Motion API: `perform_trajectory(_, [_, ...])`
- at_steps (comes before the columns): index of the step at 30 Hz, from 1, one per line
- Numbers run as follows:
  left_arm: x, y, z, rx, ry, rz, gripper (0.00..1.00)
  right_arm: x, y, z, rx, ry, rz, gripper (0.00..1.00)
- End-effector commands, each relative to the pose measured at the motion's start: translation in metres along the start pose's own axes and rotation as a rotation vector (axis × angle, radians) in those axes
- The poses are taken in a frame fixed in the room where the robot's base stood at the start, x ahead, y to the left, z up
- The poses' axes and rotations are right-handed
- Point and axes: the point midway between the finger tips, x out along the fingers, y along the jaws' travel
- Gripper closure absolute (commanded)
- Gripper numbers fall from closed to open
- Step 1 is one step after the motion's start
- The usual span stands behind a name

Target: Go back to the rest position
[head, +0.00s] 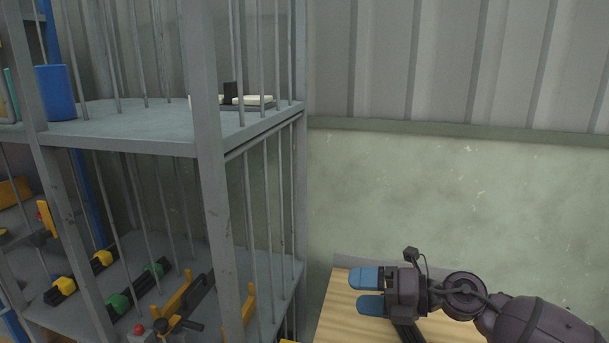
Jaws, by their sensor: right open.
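My right gripper (369,291) is at the lower right, with its arm coming in from the right edge. Its two blue fingers point left and stand apart, with nothing between them. It is over or in front of a light wooden surface (340,318); the exact height above it I cannot tell. My left gripper is not in view. No folding lounger shows in this view.
A grey metal shelf rack (211,190) with vertical bars fills the left side. A blue cylinder (55,92) stands on its upper shelf, and yellow and green tools lie on the lower one. A wall (430,190) stands behind. The space between rack and gripper looks clear.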

Motion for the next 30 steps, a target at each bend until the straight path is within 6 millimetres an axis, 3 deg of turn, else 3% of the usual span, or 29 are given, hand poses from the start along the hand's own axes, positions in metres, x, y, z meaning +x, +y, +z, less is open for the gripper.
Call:
perform_trajectory(3, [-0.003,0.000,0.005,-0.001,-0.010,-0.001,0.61,-0.001,0.013,0.009,0.176,-0.179,0.183,0.13])
perform_trajectory(7, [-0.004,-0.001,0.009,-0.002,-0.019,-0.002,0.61,-0.016,0.007,0.021,0.411,-0.394,0.328,0.13])
perform_trajectory(11, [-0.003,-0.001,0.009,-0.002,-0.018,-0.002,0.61,-0.039,-0.024,0.022,0.692,-0.614,0.418,0.13])
perform_trajectory(14, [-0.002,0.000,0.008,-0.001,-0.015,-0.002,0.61,-0.058,-0.061,0.011,0.925,-0.772,0.450,0.13])
perform_trajectory(17, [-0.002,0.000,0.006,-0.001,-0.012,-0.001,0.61,-0.077,-0.100,-0.011,1.146,-0.906,0.460,0.13])
perform_trajectory(21, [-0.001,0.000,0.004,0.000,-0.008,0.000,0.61,-0.100,-0.151,-0.056,1.434,-1.056,0.460,0.13])
perform_trajectory(24, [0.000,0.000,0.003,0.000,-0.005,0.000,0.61,-0.115,-0.180,-0.094,1.614,-1.141,0.467,0.13])
perform_trajectory(30, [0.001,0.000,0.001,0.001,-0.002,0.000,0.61,-0.144,-0.220,-0.175,1.853,-1.288,0.504,0.13])
